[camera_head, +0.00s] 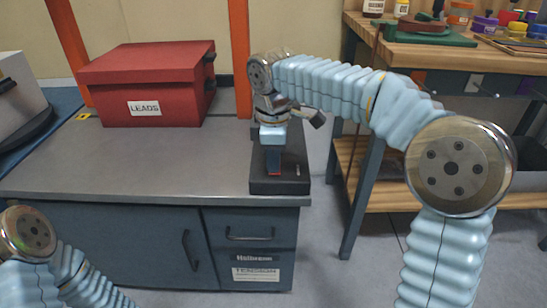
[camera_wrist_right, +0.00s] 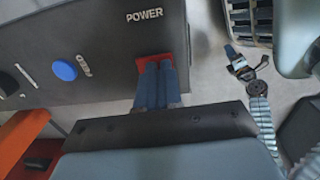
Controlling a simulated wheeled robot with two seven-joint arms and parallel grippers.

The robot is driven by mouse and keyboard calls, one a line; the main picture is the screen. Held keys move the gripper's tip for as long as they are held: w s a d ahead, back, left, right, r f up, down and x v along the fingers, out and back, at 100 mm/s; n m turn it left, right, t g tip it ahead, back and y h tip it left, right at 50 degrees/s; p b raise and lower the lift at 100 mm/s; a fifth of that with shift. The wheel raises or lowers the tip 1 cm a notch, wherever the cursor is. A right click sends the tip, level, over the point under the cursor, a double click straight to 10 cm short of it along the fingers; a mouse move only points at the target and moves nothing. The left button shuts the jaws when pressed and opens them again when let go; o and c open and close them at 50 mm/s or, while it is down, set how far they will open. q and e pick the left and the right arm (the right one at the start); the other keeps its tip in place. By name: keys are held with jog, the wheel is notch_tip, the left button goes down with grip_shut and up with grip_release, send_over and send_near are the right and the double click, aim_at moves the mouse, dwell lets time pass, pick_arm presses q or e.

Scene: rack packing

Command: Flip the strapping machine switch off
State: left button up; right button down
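The strapping machine is a low black box on the right front corner of the grey cabinet top in the head view (camera_head: 294,182). It fills the upper left of the right wrist view (camera_wrist_right: 100,40). Its red switch (camera_wrist_right: 146,61) sits below the white POWER lettering, partly hidden by my fingers. My right gripper (camera_wrist_right: 160,68) points at the red switch, its two fingers side by side and shut, tips at or touching it. I cannot tell which way the switch is tilted. My left arm shows at the lower left of the head view; its gripper is out of view.
A blue FEED button (camera_wrist_right: 65,70) and a black knob (camera_wrist_right: 8,84) are on the same panel. A red LEADS box (camera_head: 145,85) stands on the cabinet top (camera_head: 150,160) at the back left. A wooden workbench (camera_head: 430,55) stands at the right. The front middle of the cabinet top is clear.

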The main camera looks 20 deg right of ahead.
notch_tip(320, 180, up, 5)
jog(key=p, duration=0.4)
jog(key=shift+s+a+f, duration=0.1)
jog(key=shift+s+f, duration=0.05)
pick_arm(q)
notch_tip(320, 180, up, 6)
jog(key=d+p, duration=0.2)
jog(key=shift+s+d, duration=0.3)
jog(key=shift+s, duration=0.05)
pick_arm(e)
notch_tip(320, 180, up, 9)
jog(key=shift+s, duration=0.2)
pick_arm(q)
jog(key=shift+r, duration=0.1)
jog(key=f+b, duration=0.1)
jog(key=a+f+b, duration=0.1)
jog(key=f+b, duration=0.2)
jog(key=b, duration=0.1)
jog(key=shift+w+a+f, duration=0.25)
jog(key=shift+a+f, duration=0.15)
pick_arm(e)
jog(key=shift+w+r+t, duration=0.15)
jog(key=shift+r+t, duration=0.1)
jog(key=shift+t, duration=0.15)
pick_arm(q)
jog(key=shift+f, duration=0.1)
pick_arm(e)
jog(key=shift+f, duration=0.1)
